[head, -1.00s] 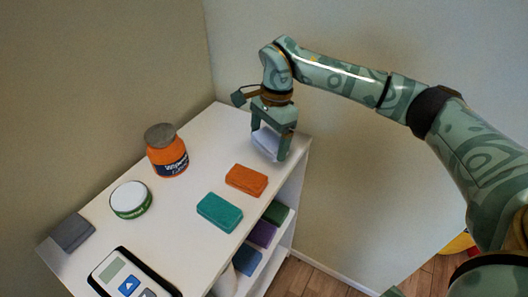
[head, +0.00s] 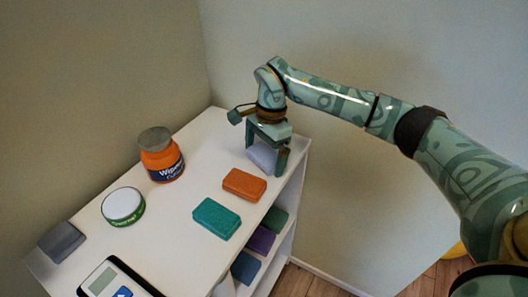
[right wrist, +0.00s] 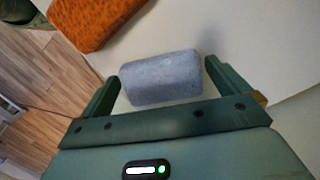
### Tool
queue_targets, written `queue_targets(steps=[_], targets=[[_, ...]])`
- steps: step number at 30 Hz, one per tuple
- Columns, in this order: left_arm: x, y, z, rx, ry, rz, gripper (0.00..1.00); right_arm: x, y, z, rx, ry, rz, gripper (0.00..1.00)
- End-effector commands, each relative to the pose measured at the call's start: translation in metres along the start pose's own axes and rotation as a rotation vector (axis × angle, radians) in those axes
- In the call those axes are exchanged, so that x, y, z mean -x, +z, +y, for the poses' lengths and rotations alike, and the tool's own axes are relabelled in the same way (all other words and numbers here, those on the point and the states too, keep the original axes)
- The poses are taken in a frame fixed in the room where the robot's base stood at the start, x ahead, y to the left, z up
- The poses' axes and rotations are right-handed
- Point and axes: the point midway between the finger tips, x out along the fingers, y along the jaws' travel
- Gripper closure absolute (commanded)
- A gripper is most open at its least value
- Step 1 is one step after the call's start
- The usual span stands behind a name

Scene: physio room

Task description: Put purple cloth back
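A pale lavender-grey folded cloth (head: 262,157) is between the fingers of my right gripper (head: 266,157), over the far right end of the white shelf top. A darker purple cloth (head: 260,240) lies on the lower shelf, between a green cloth (head: 275,220) and a blue cloth (head: 245,267). My left gripper is not in view.
On the white shelf unit (head: 180,215) lie an orange cloth (head: 244,185), a teal cloth (head: 217,218) and a grey cloth (head: 62,242). An orange wipes jar (head: 162,160), a white-green tub (head: 123,206) and a device with a screen (head: 108,281) also stand there. Walls close in behind.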

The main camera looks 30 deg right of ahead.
Motion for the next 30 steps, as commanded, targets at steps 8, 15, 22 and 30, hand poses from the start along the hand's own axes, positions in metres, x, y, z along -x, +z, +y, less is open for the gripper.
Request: queue_targets(steps=[8,15,22,30], targets=[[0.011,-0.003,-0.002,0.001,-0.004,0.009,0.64,0.034,0.001,-0.001,0.0,-0.007,0.001,0.0],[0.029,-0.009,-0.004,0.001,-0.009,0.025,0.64,0.092,0.001,-0.001,-0.001,-0.008,0.002,0.0],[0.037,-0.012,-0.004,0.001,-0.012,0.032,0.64,0.12,0.001,0.0,0.0,-0.002,0.0,0.0],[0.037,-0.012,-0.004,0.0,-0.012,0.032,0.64,0.123,0.0,0.0,0.0,-0.001,-0.001,0.0]])
